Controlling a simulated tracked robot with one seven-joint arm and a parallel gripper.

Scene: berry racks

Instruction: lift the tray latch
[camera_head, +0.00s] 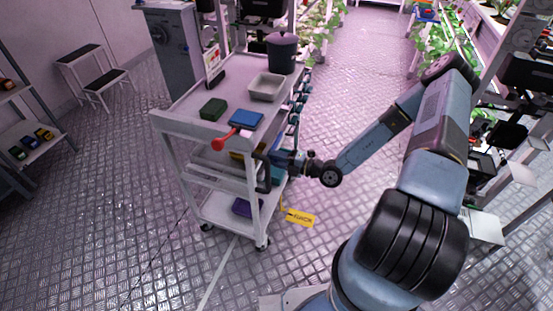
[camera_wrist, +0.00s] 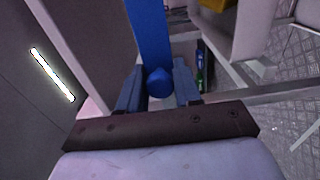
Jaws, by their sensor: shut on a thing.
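In the wrist view, a blue bar (camera_wrist: 150,32) with a rounded blue knob (camera_wrist: 159,82) at its near end stands between my two fingers; it looks like the tray latch. My gripper (camera_wrist: 158,88) is shut on it, with one finger on each side of the knob. In the head view, my gripper (camera_head: 264,158) is at the right side of the white cart (camera_head: 178,124), below its top shelf. The latch cannot be made out there, as the gripper and cart side cover it.
On the cart's top are a blue box (camera_head: 246,119), a green box (camera_head: 213,109), a grey tray (camera_head: 266,87) and a dark pot (camera_head: 282,52). A red-ended handle (camera_head: 219,143) juts from its front edge. Plant racks (camera_head: 455,40) stand right.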

